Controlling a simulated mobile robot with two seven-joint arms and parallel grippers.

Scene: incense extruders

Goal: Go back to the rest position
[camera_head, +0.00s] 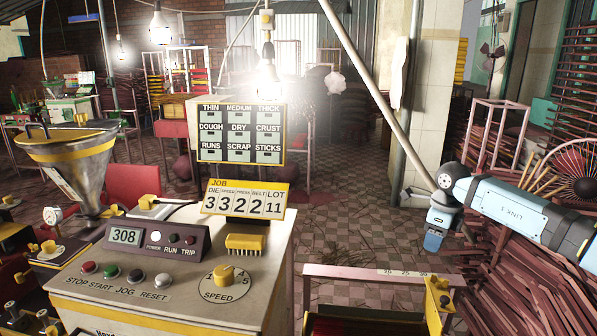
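My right arm comes in from the right edge, with its light blue link angled up to a grey joint. My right gripper (433,241) hangs below that joint as a small blue and grey end. It is in the air, over the tiled floor in the picture. Its fingers cannot be made out, so I cannot tell whether it is open or shut, and I see nothing held in it. My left gripper and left arm are not in view.
The extruder console (180,265) with buttons and a speed dial fills the front left. A metal hopper (78,165) stands beside it. A measuring rail (375,276) crosses the front. Piled incense sticks (500,285) lie below my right arm. The tiled floor (345,215) behind is mostly open.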

